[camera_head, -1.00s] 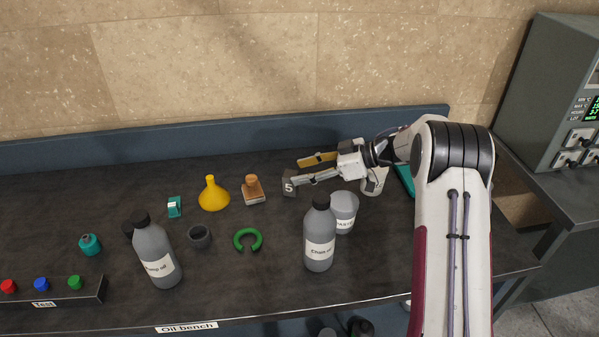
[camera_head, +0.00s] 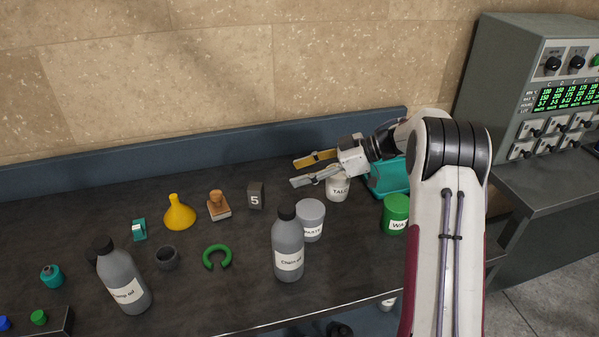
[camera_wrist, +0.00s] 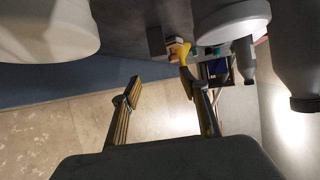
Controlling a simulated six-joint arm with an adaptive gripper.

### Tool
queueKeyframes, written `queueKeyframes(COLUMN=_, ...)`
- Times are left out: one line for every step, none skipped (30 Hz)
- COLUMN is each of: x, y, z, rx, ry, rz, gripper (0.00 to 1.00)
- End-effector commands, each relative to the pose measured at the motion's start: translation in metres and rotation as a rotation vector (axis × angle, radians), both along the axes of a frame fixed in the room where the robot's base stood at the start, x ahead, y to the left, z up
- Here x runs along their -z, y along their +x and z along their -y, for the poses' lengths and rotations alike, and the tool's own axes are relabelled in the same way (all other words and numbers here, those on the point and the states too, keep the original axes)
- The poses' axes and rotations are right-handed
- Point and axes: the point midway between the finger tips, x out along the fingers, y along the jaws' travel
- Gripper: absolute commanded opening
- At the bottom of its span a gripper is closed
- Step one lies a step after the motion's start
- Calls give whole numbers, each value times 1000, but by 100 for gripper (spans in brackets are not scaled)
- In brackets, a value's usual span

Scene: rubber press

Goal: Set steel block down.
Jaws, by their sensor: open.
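The steel block (camera_head: 255,196) is a small dark cube marked with a white 5. It stands upright on the dark bench (camera_head: 200,285), just right of the wooden-handled stamp. My gripper (camera_head: 298,172) is open and empty, with its two fingers spread apart and pointing left. It is to the right of the block, with a clear gap between fingertips and block. In the wrist view my open gripper (camera_wrist: 160,78) has nothing between its fingers. A small grey block-like shape (camera_wrist: 156,41) shows beyond them.
The TALC tub (camera_head: 338,188) stands right below my gripper. A grey tub (camera_head: 311,216) and grey bottle (camera_head: 288,250) stand in front. The stamp (camera_head: 219,207), yellow funnel (camera_head: 179,213) and green ring (camera_head: 217,258) lie left. A green tub (camera_head: 396,212) is near my arm.

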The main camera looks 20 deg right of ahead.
Motion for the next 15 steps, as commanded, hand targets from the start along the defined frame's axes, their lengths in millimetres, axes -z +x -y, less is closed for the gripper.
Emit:
queueKeyframes(x=0, y=0, z=0, rx=0, ry=0, rz=0, gripper=44)
queueKeyframes(x=0, y=0, z=0, rx=0, ry=0, rz=0, gripper=44)
queueKeyframes(x=0, y=0, z=0, rx=0, ry=0, rz=0, gripper=44)
queueKeyframes(x=0, y=0, z=0, rx=0, ry=0, rz=0, gripper=44)
queueKeyframes(x=0, y=0, z=0, rx=0, ry=0, rz=0, gripper=44)
queueKeyframes(x=0, y=0, z=0, rx=0, ry=0, rz=0, gripper=44)
queueKeyframes(x=0, y=0, z=0, rx=0, ry=0, rz=0, gripper=44)
queueKeyframes(x=0, y=0, z=0, rx=0, ry=0, rz=0, gripper=44)
queueKeyframes(x=0, y=0, z=0, rx=0, ry=0, rz=0, gripper=44)
queueKeyframes(x=0, y=0, z=0, rx=0, ry=0, rz=0, gripper=44)
queueKeyframes(x=0, y=0, z=0, rx=0, ry=0, rz=0, gripper=44)
queueKeyframes(x=0, y=0, z=0, rx=0, ry=0, rz=1, gripper=44)
queueKeyframes(x=-1, y=1, z=-1, rx=2, ry=-1, rz=3, gripper=44)
queueKeyframes(x=-2, y=1, z=-1, rx=3, ry=-1, rz=5, gripper=44)
queueKeyframes(x=-4, y=2, z=-1, rx=7, ry=-3, rz=10, gripper=44)
